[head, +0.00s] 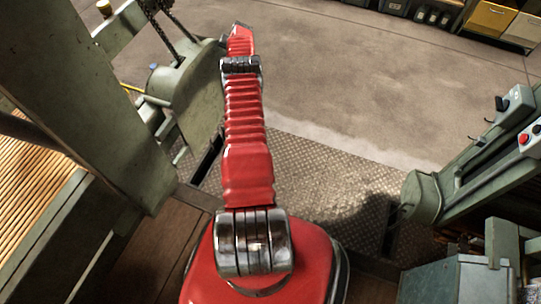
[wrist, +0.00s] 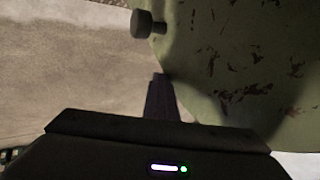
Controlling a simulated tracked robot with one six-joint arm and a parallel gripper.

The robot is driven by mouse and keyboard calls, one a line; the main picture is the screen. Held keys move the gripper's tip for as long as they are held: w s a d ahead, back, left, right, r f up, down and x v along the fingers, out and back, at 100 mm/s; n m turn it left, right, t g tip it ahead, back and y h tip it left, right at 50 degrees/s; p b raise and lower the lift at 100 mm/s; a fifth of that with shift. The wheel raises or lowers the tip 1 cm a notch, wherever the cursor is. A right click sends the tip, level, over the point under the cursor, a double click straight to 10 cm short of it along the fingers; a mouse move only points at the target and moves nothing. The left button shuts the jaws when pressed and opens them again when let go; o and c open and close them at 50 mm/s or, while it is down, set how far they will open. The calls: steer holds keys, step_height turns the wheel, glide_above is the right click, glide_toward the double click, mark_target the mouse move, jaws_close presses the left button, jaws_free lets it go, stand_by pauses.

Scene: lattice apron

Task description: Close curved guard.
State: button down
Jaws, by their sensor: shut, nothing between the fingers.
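The curved guard (head: 200,95) is a grey-green rounded plate left of my red arm in the head view, below a dark chain. In the wrist view the guard (wrist: 245,60) fills the upper right, with chipped paint and a curved edge. A dark round knob (wrist: 148,24) sticks out from its left edge. My gripper (wrist: 158,80) is shut and empty, its dark fingers below the knob and close to the guard's edge. I cannot tell whether they touch it. In the head view my arm covers part of the guard's right side.
A large green machine frame (head: 90,100) stands close on the left, beside a slatted wooden surface (head: 35,185). A green post with a control box (head: 515,115) stands at right. A tread-plate floor (head: 325,185) and open concrete (head: 370,90) lie between and beyond.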

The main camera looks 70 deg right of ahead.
steer(key=shift+w+a+r, duration=0.15)
steer(key=shift+w, duration=0.5)
steer(key=s+a+r, duration=0.3)
steer(key=s+r, duration=0.4)
steer(key=s, duration=0.3)
steer(key=shift+r, duration=0.3)
stand_by(0.5)
stand_by(0.6)
